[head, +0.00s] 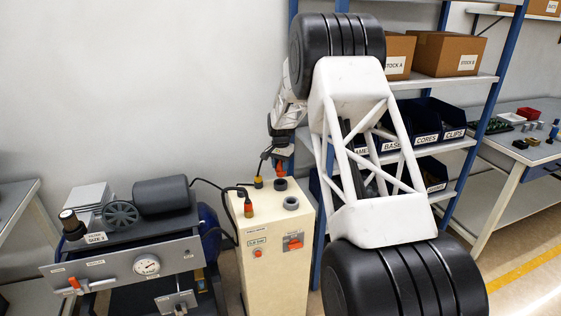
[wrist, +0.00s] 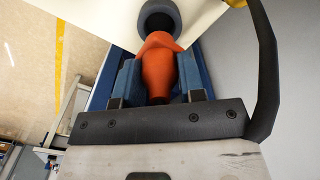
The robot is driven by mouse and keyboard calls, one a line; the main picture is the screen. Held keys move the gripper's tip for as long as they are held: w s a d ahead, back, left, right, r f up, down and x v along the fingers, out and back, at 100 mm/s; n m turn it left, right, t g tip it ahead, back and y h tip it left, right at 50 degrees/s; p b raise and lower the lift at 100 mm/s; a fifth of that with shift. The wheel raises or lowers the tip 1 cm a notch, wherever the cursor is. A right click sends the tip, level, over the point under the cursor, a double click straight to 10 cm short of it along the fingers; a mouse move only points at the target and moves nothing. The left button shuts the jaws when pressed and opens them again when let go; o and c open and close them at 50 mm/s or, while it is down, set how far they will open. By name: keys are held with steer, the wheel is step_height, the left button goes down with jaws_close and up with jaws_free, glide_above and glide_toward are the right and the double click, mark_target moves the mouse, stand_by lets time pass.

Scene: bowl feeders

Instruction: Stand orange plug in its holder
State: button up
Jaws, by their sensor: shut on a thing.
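The orange plug (head: 280,169) is between the fingers of my gripper (head: 281,160), just above the cream cabinet's top. In the wrist view the orange plug (wrist: 158,70) sits between the two blue fingers of my gripper (wrist: 158,80), which is shut on it. A grey ring-shaped holder (wrist: 146,18) lies just beyond the plug's far end; the two look apart or barely overlapping in the view. In the head view, a dark ring (head: 280,184) and a grey ring (head: 291,204) stand on the cabinet top. I cannot tell which is the one in the wrist view.
On the cream cabinet (head: 270,232) stand a red plug with a yellow collar (head: 248,208) and a yellow piece (head: 258,183), both with black cables. A thick black cable (wrist: 266,70) runs close beside my gripper. A machine (head: 130,240) stands left, and shelving with blue bins (head: 430,122) behind.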

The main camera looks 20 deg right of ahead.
mark_target(281, 173)
steer(key=shift+f, duration=1)
steer(key=shift+f, duration=1.45)
stand_by(2.7)
steer(key=o, duration=1.3)
steer(key=shift+r, duration=0.15)
steer(key=shift+r, duration=3.45)
